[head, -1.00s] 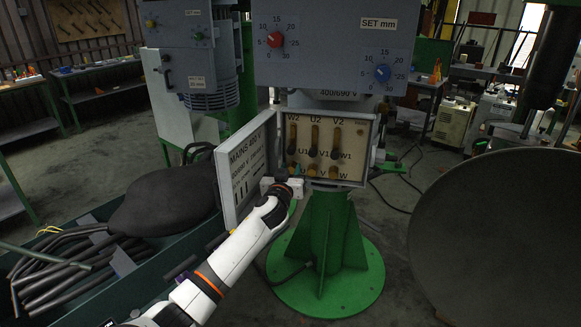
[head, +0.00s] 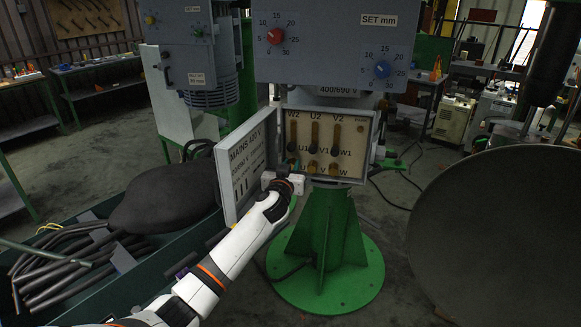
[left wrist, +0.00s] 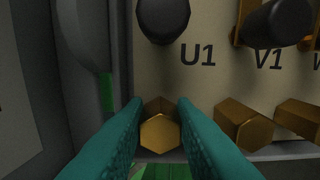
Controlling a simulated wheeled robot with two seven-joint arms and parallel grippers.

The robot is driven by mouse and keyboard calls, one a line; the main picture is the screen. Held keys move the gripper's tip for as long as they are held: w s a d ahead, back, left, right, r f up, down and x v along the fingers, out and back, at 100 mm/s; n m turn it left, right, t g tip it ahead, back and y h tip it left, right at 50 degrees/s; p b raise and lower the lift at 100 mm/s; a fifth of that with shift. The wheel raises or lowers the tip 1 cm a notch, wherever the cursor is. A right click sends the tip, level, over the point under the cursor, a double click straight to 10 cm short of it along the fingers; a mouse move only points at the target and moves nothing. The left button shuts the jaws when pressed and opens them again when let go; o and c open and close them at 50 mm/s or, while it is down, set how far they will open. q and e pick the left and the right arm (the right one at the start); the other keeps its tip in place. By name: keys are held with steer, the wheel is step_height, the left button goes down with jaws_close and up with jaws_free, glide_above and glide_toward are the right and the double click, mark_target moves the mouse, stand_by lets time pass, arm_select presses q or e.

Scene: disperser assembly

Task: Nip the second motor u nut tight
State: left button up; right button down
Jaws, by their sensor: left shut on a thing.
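The open motor terminal box (head: 368,125) shows two rows of terminals, with U1, V1 and W1 lettered between them. My left gripper (head: 293,168) reaches in at the lower left of the box. In the left wrist view its teal fingers (left wrist: 161,122) are shut around the brass hex U nut (left wrist: 160,133), below the U1 mark. The head view hides most of this nut behind the gripper. The brass V nut (left wrist: 243,128) sits just right of the fingers. A dark round terminal end (left wrist: 164,18) is above. My right gripper is not in view.
The box's open door (head: 240,165), marked MAINS 400 V, stands close left of my left gripper. A green pedestal (head: 325,235) is below. A trough with dark rods (head: 65,265) lies at left, and a large dark disc (head: 495,235) fills the right.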

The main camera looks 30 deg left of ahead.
arm_select(q)
steer(key=m, duration=0.7)
steer(key=m+p, duration=0.1)
steer(key=m, duration=0.7)
steer(key=f+m, duration=0.1)
steer(key=m, duration=0.7)
steer(key=shift+w+d+p, duration=0.1)
steer(key=shift+d+p, duration=0.2)
steer(key=shift+p, duration=0.05)
steer(key=shift+m, duration=0.3)
steer(key=o, duration=0.7)
steer(key=b+v, duration=0.2)
steer(key=v, duration=1)
steer(key=shift+b, duration=0.35)
